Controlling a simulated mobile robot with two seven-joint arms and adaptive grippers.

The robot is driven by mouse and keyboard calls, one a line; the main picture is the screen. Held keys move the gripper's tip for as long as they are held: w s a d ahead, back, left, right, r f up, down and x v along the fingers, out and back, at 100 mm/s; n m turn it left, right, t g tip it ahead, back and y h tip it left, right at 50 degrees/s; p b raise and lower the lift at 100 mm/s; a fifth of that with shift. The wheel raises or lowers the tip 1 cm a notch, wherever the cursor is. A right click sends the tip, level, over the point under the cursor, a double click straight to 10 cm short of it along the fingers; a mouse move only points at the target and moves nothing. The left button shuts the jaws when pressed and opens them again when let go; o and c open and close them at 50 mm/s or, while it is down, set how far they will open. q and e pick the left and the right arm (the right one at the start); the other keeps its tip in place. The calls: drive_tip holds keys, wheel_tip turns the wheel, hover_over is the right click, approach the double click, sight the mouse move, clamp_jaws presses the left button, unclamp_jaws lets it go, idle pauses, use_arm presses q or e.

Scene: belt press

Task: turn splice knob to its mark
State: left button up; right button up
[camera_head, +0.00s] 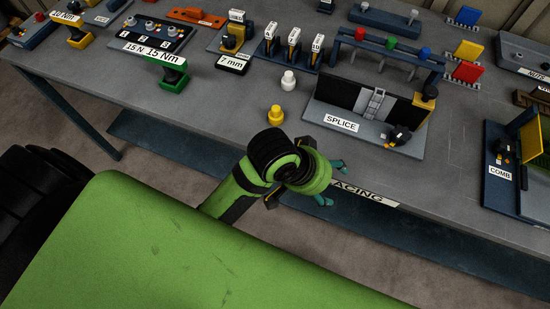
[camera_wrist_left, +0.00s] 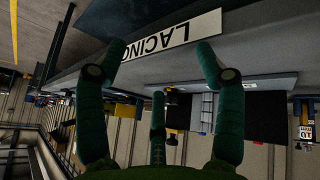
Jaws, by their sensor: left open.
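The splice fixture (camera_head: 352,133) stands near the front edge of the bench, with a white SPLICE label (camera_head: 341,122). Its black splice knob (camera_head: 400,135) sits at the right of its base; the mark is too small to make out. My left gripper (camera_head: 337,185) is in front of the bench edge, left of and nearer than the knob, with its fingers apart and empty. In the left wrist view the gripper (camera_wrist_left: 160,60) shows spread fingers, and the fixture's black panel (camera_wrist_left: 265,115) appears upside down beyond them. I cannot make out the knob there. My right gripper is not in view.
The LACING label (camera_head: 364,194) is on the bench's front edge beside my gripper. A yellow bollard-shaped piece (camera_head: 276,116) and a white one (camera_head: 288,81) stand left of the fixture. The COMB station (camera_head: 499,184) is to the right. Bare bench top (camera_head: 455,135) lies between.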

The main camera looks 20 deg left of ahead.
use_arm(q)
drive_tip(key=s+a+f+y, duration=0.2)
drive_tip(key=s+a+f, duration=0.1)
drive_tip(key=a+f, duration=0.4)
drive_tip(key=a, duration=0.3)
drive_tip(key=shift+s+a+y, duration=0.3)
drive_tip(key=shift+a+y, duration=0.1)
